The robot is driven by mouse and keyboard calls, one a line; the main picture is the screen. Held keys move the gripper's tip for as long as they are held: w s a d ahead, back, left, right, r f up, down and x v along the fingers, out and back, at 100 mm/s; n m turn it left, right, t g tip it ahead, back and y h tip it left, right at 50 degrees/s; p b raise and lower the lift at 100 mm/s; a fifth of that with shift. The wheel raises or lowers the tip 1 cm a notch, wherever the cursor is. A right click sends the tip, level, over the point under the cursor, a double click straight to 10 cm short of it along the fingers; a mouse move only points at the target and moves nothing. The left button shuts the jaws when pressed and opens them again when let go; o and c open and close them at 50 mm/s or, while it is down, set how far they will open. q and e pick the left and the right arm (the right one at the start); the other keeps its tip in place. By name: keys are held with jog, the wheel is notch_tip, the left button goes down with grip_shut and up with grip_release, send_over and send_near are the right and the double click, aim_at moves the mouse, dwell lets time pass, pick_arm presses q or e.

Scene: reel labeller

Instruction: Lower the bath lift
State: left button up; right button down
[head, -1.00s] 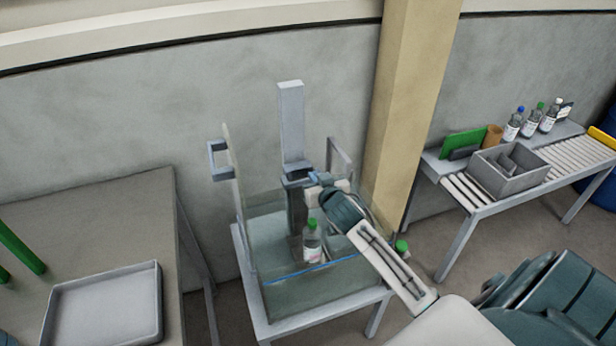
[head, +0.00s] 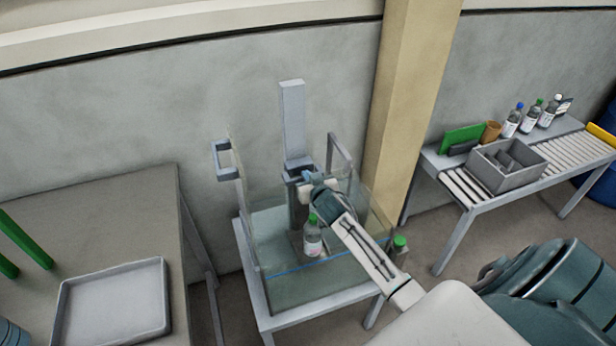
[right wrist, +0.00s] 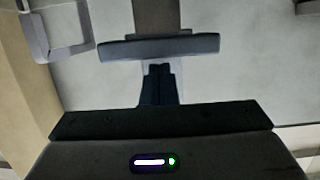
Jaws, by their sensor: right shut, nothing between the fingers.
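The bath is a clear tank (head: 290,290) on a pale stand, with a blue line across its front. The lift's grey upright column (head: 292,125) rises behind it, with a dark lower part reaching down into the tank. A clear bottle with a green cap (head: 313,240) stands at the lift's foot, inside the tank. My right gripper (head: 307,178) is at the lift's crossbar, partly hidden by my arm. In the right wrist view its shut, empty fingers (right wrist: 158,72) point at the grey crossbar (right wrist: 158,47); I cannot tell whether they touch it. My left gripper is not in view.
Grey brackets (head: 222,160) stand at the tank's sides. Another green-capped bottle (head: 399,247) is right of my forearm. A table with an empty grey tray (head: 62,305) is at left. A roller bench at right holds a divided grey box (head: 525,177) and several bottles.

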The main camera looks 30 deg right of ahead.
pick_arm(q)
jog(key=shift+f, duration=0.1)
pick_arm(e)
jog(key=shift+f, duration=0.1)
pick_arm(q)
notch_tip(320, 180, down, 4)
jog(key=b, duration=0.4)
pick_arm(e)
notch_tip(320, 180, down, 4)
jog(key=shift+f, duration=0.15)
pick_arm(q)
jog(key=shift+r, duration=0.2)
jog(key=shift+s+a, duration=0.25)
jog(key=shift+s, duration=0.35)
pick_arm(e)
jog(key=s+a+r, duration=0.2)
jog(key=s+r, duration=0.4)
jog(key=s, duration=0.3)
jog(key=shift+s+a+r, duration=0.15)
jog(key=shift+s+r, duration=0.05)
jog(key=shift+s, duration=0.1)
